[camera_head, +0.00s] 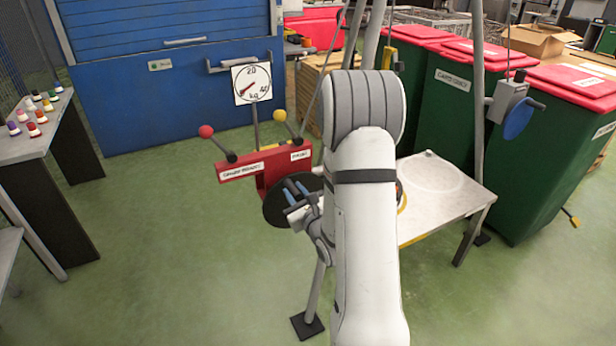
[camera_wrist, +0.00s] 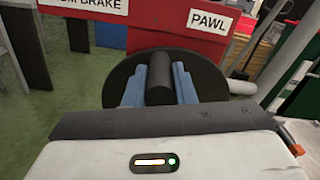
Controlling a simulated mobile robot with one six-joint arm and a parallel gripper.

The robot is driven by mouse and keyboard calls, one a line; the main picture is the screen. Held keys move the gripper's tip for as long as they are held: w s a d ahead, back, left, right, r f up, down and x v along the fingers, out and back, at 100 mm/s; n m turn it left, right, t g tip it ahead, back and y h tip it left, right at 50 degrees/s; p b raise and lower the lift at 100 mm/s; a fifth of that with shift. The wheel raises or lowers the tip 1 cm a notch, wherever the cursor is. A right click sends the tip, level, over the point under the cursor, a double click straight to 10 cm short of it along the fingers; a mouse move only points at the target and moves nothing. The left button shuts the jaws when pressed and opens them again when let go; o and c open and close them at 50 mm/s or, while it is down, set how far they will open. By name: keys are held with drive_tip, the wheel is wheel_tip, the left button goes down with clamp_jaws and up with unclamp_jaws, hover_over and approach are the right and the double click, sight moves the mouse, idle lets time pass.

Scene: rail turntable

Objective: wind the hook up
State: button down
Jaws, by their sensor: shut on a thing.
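A red winch housing (camera_head: 268,172) stands left of my arm, and it also shows in the wrist view (camera_wrist: 180,42). A black wheel (camera_head: 274,212) is on its near side, with a dark cylindrical handle (camera_wrist: 159,82) sticking out. My gripper (camera_head: 297,191) is shut on this handle, a blue finger on each side in the wrist view (camera_wrist: 160,88). A red-knobbed lever (camera_head: 207,132) rises by the brake label and a yellow-knobbed lever (camera_head: 280,116) by the PAWL label. I cannot make out the hook; my arm hides part of the frame.
A kg dial (camera_head: 252,84) stands behind the winch, its red needle pointing lower left. A metal table (camera_head: 440,190) is right of my arm.

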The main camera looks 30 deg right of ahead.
drive_tip(key=shift+d+r+m+p, duration=0.15)
drive_tip(key=shift+d+m+p, duration=0.35)
drive_tip(key=shift+m+p, duration=0.1)
drive_tip(key=c, duration=1)
unclamp_jaws()
drive_tip(key=shift+a, duration=0.1)
